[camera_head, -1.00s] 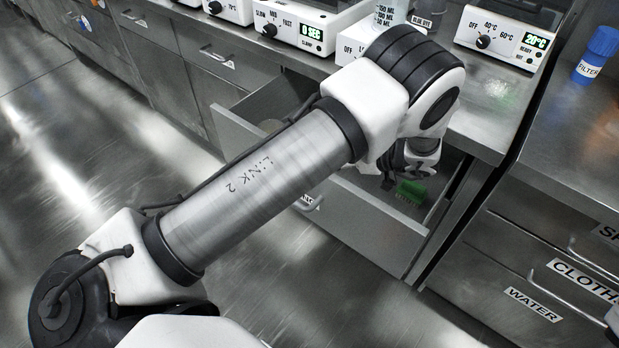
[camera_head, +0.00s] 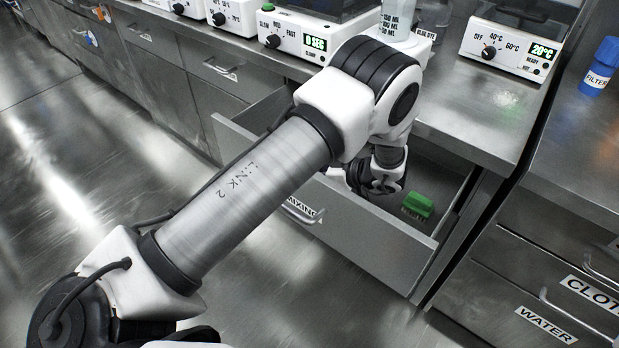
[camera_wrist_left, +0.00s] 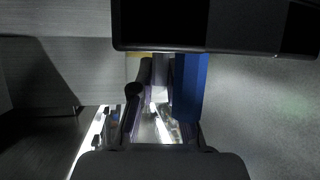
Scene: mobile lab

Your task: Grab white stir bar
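My left arm reaches from the lower left into an open drawer (camera_head: 350,222). My left gripper (camera_head: 368,186) is down in the drawer, left of a green object (camera_head: 419,204); its fingertips are mostly hidden. In the left wrist view, a blue bar-shaped object (camera_wrist_left: 190,88) and a pale narrow piece (camera_wrist_left: 160,76) lie side by side near the dark gripper parts. I cannot tell whether the gripper holds either. No white stir bar can be clearly identified. My right gripper is not in view.
The steel counter (camera_head: 470,125) overhangs the drawer's back. Closed drawers, including WATER (camera_head: 546,324), are at right. The floor at left is clear.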

